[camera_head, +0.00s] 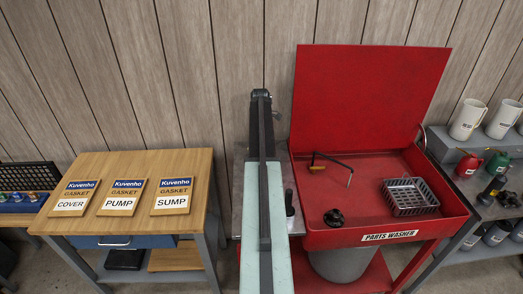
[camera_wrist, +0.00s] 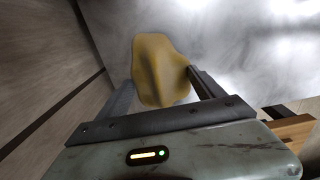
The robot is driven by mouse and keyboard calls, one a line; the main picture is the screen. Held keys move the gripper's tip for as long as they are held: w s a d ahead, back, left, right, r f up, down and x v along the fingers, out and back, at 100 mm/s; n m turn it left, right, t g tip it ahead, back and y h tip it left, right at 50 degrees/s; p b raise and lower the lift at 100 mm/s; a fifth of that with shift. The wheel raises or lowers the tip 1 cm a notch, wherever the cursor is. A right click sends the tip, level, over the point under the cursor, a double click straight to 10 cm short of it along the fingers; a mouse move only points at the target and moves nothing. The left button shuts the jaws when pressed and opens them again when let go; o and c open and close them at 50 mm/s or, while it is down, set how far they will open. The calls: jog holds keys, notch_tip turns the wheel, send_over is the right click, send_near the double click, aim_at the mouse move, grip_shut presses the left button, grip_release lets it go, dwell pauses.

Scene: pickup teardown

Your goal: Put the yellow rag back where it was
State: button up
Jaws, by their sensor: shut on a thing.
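The yellow rag (camera_wrist: 158,68) shows in the wrist view, bunched between the two dark fingers of my gripper (camera_wrist: 161,86). My gripper is shut on it. Behind the rag is a shiny grey metal surface (camera_wrist: 235,50), blurred with reflections. I cannot tell whether the rag touches that surface. In the head view my arm reaches away over a grey metal-topped table, and it hides my gripper and the rag there.
The red parts washer (camera_head: 367,218) with raised lid stands just right of my arm, holding a black basket (camera_head: 410,196). A small dark object (camera_head: 290,203) stands on the metal table (camera_head: 239,190). A wooden bench (camera_head: 135,163) with gasket packs is left. The plank wall (camera_head: 170,80) is close behind.

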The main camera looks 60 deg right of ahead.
notch_tip(320, 180, down, 2)
jog(key=shift+f+b, duration=0.1)
jog(key=shift+b, duration=0.25)
jog(key=shift+r, duration=0.3)
jog(key=shift+f, duration=0.2)
jog(key=o, duration=1.2)
notch_tip(320, 180, up, 13)
jog(key=p, duration=1.2)
jog(key=shift+f+p, duration=0.15)
jog(key=shift+p, duration=0.25)
jog(key=shift+f, duration=0.15)
jog(key=shift+a, duration=0.1)
